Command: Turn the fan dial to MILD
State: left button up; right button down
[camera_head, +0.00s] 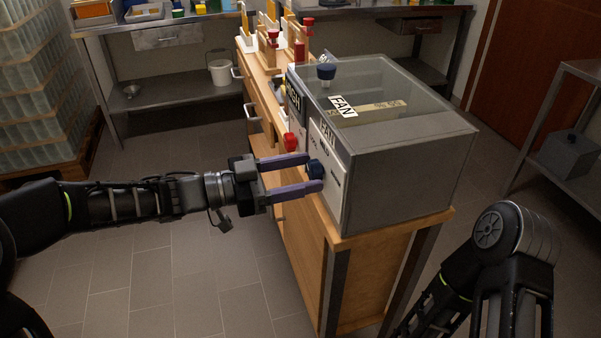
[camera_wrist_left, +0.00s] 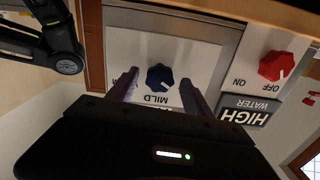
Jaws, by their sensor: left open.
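The blue fan dial (camera_head: 315,168) is on the white front panel of the grey, glass-topped box. In the left wrist view, which is upside down, the dial (camera_wrist_left: 159,77) shows a short pale mark on its side towards the MILD label (camera_wrist_left: 157,99). My left gripper (camera_head: 314,172) is open, with its purple fingers at the panel. In the left wrist view its fingertips (camera_wrist_left: 160,76) lie on either side of the dial, with gaps between. Part of the panel's lettering is hidden behind the fingers. My right gripper is out of view; part of my right arm shows.
A red dial (camera_wrist_left: 276,66) marked ON and OFF sits beside the fan panel, near a HIGH WATER sign (camera_wrist_left: 248,112). The box (camera_head: 410,172) stands on a wooden cabinet (camera_head: 372,285). Floor (camera_head: 190,270) left of the cabinet is clear.

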pick_arm(q)
grip_shut()
dwell(0.7)
